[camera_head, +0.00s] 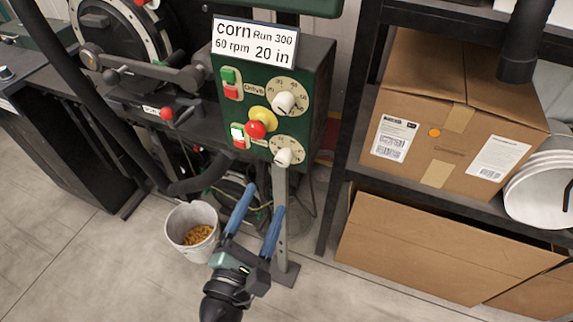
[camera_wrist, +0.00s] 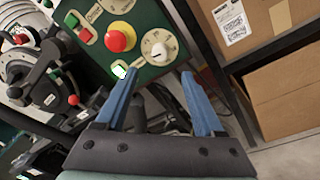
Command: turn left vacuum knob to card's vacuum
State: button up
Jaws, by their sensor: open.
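A green control box (camera_head: 262,115) carries two white knobs on pale round dials, one above the other. The upper knob (camera_head: 284,103) is on the box's right side. The lower knob (camera_head: 283,157) sits near the bottom edge and also shows in the wrist view (camera_wrist: 157,53). I cannot read which knob is vacuum or its exact setting. The card (camera_head: 254,42) on top reads "corn, Run 300, 60 rpm, 20 in". My gripper (camera_head: 263,198), with blue fingers, is open and empty below the box. In the wrist view the lower knob appears just beyond the fingertips (camera_wrist: 158,73), apart from them.
A red mushroom button (camera_head: 255,130) on a yellow base is left of the lower knob. Green and red buttons (camera_head: 230,84) line the left side. A metal post (camera_head: 280,215) stands under the box. A bucket of corn (camera_head: 181,222) is at left; a shelf with cartons (camera_head: 450,115) is at right.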

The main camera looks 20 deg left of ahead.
aim_at(282, 164)
jog(key=w, duration=1)
jog(key=shift+a+p, duration=0.3)
jog(key=shift+p, duration=0.05)
jog(key=shift+s, duration=0.1)
grip_shut()
